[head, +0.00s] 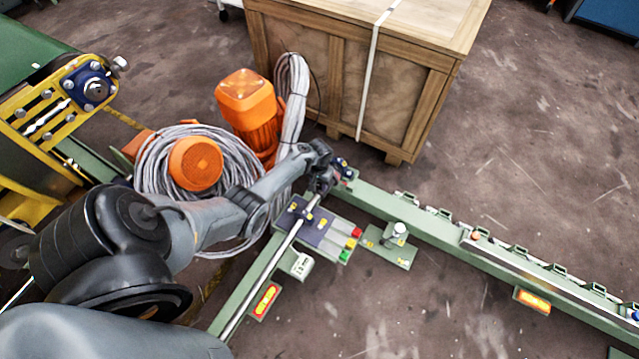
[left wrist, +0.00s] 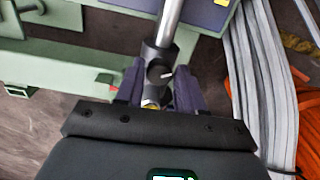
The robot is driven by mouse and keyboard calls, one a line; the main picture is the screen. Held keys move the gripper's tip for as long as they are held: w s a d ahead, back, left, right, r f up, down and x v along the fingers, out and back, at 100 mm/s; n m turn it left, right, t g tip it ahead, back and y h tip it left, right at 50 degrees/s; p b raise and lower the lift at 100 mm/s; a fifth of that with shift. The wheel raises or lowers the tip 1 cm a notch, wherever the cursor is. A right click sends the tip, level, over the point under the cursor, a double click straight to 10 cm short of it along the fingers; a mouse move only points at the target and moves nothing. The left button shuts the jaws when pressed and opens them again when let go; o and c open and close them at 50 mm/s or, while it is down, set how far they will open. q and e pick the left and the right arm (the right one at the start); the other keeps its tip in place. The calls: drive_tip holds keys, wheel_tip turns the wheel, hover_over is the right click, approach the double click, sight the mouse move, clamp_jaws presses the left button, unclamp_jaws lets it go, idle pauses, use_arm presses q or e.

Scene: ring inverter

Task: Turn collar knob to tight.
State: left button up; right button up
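The collar knob (left wrist: 160,75) is a dark grey round knob with a white mark line, on a dark collar around a steel rod (left wrist: 170,22). In the left wrist view it lies between the two dark fingers of my left gripper (left wrist: 160,84). The fingers stand apart on either side of it, with narrow gaps that look clear of the knob. In the head view my left gripper (head: 326,180) is at the far end of the rod (head: 280,250), and the arm and gripper hide the knob. No tight marking can be read. My right gripper is out of view.
A long green rail (head: 440,228) runs to the right. A panel with red, yellow and green buttons (head: 349,245) is beside the rod. Grey cable coils (head: 150,176), an orange motor (head: 246,98) and a wooden crate (head: 400,100) stand behind.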

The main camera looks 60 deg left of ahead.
use_arm(q)
drive_tip(key=c, duration=0.6)
